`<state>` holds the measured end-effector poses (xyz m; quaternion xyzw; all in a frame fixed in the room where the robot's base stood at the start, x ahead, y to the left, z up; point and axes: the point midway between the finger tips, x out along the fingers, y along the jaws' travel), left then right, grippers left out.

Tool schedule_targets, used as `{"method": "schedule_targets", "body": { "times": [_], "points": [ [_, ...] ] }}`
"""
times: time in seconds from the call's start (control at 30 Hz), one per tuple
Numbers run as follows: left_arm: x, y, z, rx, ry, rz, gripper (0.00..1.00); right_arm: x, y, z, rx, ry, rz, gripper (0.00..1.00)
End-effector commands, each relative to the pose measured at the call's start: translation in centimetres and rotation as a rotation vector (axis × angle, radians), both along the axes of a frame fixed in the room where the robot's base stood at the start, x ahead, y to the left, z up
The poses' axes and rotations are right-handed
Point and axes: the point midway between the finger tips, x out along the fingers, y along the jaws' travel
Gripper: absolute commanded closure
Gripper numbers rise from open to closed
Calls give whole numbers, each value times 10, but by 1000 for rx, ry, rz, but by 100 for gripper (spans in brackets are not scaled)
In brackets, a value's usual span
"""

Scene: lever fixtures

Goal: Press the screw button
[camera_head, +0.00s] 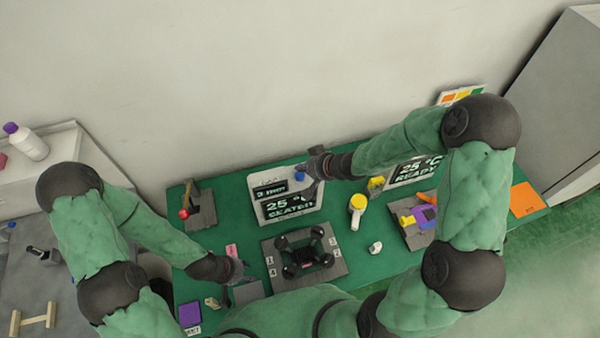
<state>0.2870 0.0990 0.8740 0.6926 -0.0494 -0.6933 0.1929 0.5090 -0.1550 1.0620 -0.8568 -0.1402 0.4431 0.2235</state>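No part is clearly marked as the screw button. A white panel box (258,187) with dark displays stands at the back of the green table. A blue round knob or button (300,168) shows at its upper right. My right gripper (312,174) is at the panel's right edge, close beside the blue part; I cannot tell whether they touch. Its fingers are small and partly overlap the panel, so their opening is unclear. My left gripper (243,271) is low over the table beside a grey block (247,291); its opening is also unclear.
A black four-cornered fixture on a grey plate (337,266) sits mid-table. A red-tipped lever (184,214) stands left. A yellow-topped white object (357,205), a second display panel (402,177) and a purple-yellow fixture (424,216) are right. A purple square (190,314) lies front left.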

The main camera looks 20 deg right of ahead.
Motion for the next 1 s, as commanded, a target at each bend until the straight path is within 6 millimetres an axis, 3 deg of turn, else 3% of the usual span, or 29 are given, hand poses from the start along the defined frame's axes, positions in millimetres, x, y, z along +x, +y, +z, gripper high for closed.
{"method": "schedule_targets", "body": {
  "times": [1.0],
  "points": [
    [0,0,-4,0,0,0,60,0,0,-10,1,0,-1,100]
  ]
}}
